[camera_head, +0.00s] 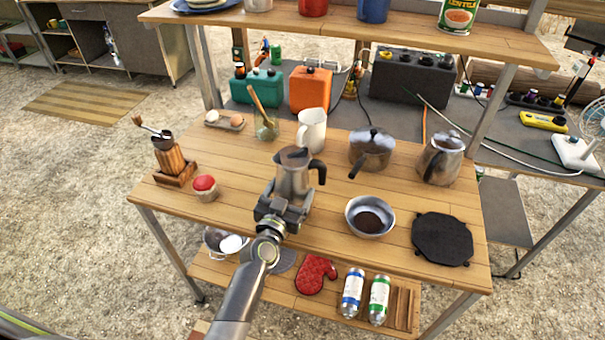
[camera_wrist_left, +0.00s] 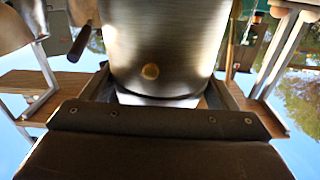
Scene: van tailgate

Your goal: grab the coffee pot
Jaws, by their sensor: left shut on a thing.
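The coffee pot (camera_head: 293,173), metal with a dark lid and a black handle on its right, is upright at the middle of the wooden table (camera_head: 240,205). My left gripper (camera_head: 285,205) is shut on its lower body from the front. In the left wrist view the brushed metal pot body (camera_wrist_left: 165,50), with a small round brass-coloured knob, fills the space between the two fingers (camera_wrist_left: 160,95). The gripper hides the pot's base, so I cannot tell whether it touches the table. My right gripper is not in view.
A white jug (camera_head: 312,130) stands close behind the pot. A saucepan (camera_head: 371,150) and a metal kettle (camera_head: 441,160) stand to the right, a metal bowl (camera_head: 370,216) nearer. A red-topped jar (camera_head: 205,188) and a grinder (camera_head: 170,160) stand left. A shelf (camera_head: 350,25) hangs above the back.

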